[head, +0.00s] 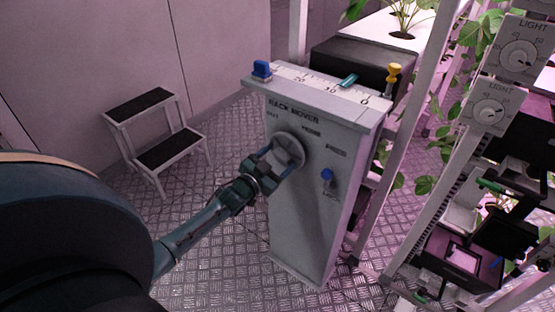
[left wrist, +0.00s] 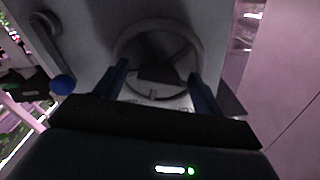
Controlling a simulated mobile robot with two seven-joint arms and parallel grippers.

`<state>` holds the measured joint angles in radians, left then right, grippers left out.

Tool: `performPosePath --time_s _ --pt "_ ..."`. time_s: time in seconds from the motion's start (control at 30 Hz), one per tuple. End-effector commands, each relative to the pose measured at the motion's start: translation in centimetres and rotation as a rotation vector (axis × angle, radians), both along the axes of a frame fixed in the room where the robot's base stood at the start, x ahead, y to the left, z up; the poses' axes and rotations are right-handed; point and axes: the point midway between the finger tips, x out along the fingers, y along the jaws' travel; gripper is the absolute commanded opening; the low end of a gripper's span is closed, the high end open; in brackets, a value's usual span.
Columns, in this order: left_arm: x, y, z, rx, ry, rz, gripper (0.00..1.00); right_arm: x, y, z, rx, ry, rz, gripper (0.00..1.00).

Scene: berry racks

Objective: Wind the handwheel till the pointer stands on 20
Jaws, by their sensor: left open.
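The grey rack-mover cabinet (head: 300,215) carries a round handwheel (head: 291,150) on its front face. My left gripper (head: 274,165) is open in front of the handwheel. In the left wrist view the fingers (left wrist: 160,80) lie on either side of the lower part of the wheel (left wrist: 118,45); I cannot tell whether they touch it. On the cabinet top a white scale (head: 315,84) shows 20, 10 and 0. The teal pointer (head: 348,80) lies at its back edge, near the 10; its exact reading is unclear. My right gripper is not in view.
A blue knob (head: 327,175) sits right of the handwheel on the panel. A step stool (head: 155,130) stands left; plant racks with light dials (head: 518,56) crowd the right.

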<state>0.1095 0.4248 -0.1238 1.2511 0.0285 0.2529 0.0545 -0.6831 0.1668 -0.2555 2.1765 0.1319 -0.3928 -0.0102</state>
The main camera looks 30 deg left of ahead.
Motion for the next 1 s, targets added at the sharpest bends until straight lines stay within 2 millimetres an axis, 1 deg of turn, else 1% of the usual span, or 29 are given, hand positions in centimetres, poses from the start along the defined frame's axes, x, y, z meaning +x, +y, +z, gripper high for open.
performPosePath --time_s 0.23,0.37,0.47,0.57,0.7,0.8,0.9,1.0 --pt "-0.3 0.0 0.0 0.0 0.001 0.0 0.69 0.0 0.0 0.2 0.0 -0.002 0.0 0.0" --pt "-1.6 0.1 -0.1 0.0 0.002 0.0 0.69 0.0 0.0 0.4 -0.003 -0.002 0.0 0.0" --pt "-3.5 0.2 0.0 0.0 0.003 -0.001 0.69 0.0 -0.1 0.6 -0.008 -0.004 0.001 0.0" --pt "-5.8 0.4 0.0 0.0 0.003 -0.001 0.69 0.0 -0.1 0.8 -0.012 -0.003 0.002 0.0" --pt "-8.8 0.7 -0.1 0.0 0.004 -0.001 0.69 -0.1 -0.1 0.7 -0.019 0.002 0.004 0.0" --pt "-10.6 0.8 0.0 0.0 0.002 0.0 0.69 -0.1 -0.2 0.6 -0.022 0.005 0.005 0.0" --pt "-11.9 0.9 -0.1 0.0 0.002 0.001 0.69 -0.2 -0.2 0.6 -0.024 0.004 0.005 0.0" --pt "-12.7 1.0 0.0 0.0 0.001 0.0 0.69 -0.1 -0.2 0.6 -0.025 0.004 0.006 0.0"
